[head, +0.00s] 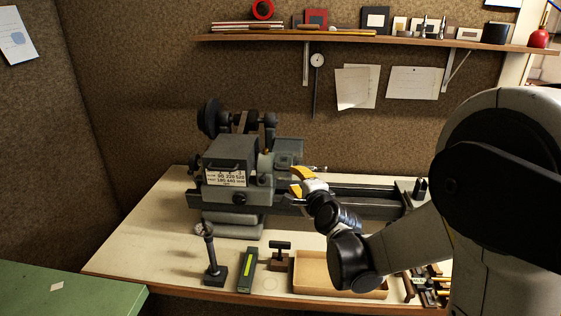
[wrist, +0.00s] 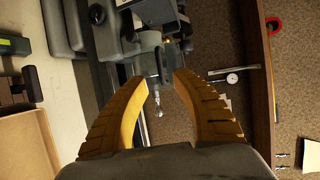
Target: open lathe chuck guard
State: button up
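The grey lathe (head: 240,170) stands on the bench, with a headstock carrying a speed plate at its left. A grey box-like cover, which looks like the chuck guard (head: 289,147), sits just right of the headstock. In the wrist view a grey block, apparently the same guard (wrist: 150,62), lies beyond the fingertips. My gripper (head: 299,177) is at the right front of the guard; its yellow fingers also show in the wrist view (wrist: 162,82). They are apart with nothing clearly held between them. I cannot tell whether a fingertip touches the guard.
A cardboard tray (head: 318,284), a green-marked block (head: 247,270) and a stand (head: 213,265) are along the bench front. Small tools lie at the right. A wall shelf (head: 400,40) runs above; a dial gauge (head: 317,62) hangs below it. A green table (head: 60,295) is front left.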

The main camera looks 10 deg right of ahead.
aim_at(285, 170)
jog(key=b+x, duration=0.1)
jog(key=x, duration=0.8)
jog(key=shift+w+f, duration=0.1)
jog(key=shift+w, duration=0.2)
jog(key=shift+a, duration=0.1)
grip_shut()
